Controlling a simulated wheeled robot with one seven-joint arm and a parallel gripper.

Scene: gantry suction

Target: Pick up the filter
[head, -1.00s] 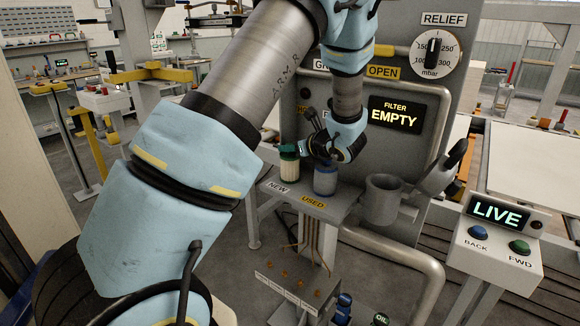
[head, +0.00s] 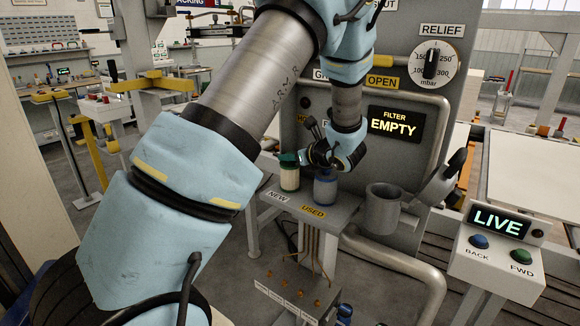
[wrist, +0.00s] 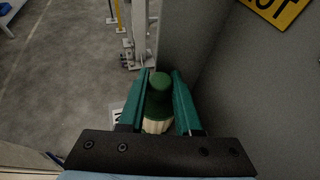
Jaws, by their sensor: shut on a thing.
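The new filter (head: 289,179) has a cream ribbed body and a green cap. It stands upright on the shelf at the NEW label in the head view. In the wrist view the green cap of the filter (wrist: 158,97) is between the two green fingers of my gripper (wrist: 159,92). My gripper (head: 289,158) reaches in from the right in the head view and is shut on the filter's cap. The blue-grey used filter (head: 325,188) stands just to the right at the USED label. The filter's lower body is mostly hidden in the wrist view.
A grey open cup-like housing (head: 382,208) stands right of the shelf (head: 340,216). A display (head: 396,121) reads FILTER EMPTY. A control box (head: 499,235) with LIVE, BACK and FWD is at right. The grey panel rises close behind my gripper.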

